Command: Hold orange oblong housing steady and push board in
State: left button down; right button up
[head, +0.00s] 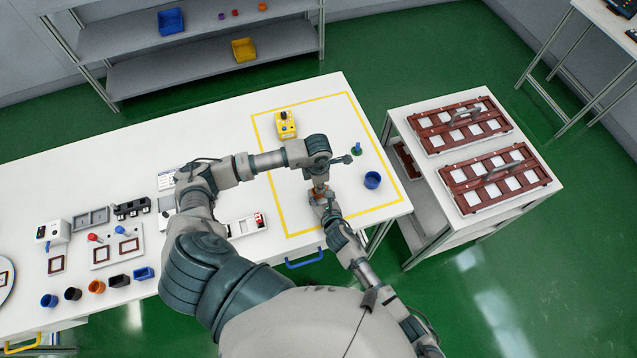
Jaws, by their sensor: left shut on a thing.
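The orange oblong housing (316,195) shows only as a small orange-brown patch inside the yellow-outlined area of the white table, between my two hands. My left gripper (319,186) points down over it from above and is shut on it. My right gripper (325,204) reaches in from the lower right, close against the near side of the housing. Its fingers are too small and covered to tell open from shut. I cannot make out the board; the hands hide that spot.
Cups, fixtures and trays crowd the table's left. A side table (420,165) with brown frames stands right, across a gap.

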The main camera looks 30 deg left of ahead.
pick_arm(q)
jog(key=shift+f, duration=0.7)
pick_arm(e)
jog(key=shift+s+d+f, duration=0.15)
jog(key=shift+d+f, duration=0.05)
jog(key=shift+f, duration=0.2)
pick_arm(q)
jog(key=c, duration=1)
grip_release()
notch_tip(320, 180, up, 12)
jog(key=shift+f, duration=0.1)
jog(key=shift+a, duration=0.1)
pick_arm(e)
jog(key=o, duration=1.1)
jog(key=shift+c, duration=0.2)
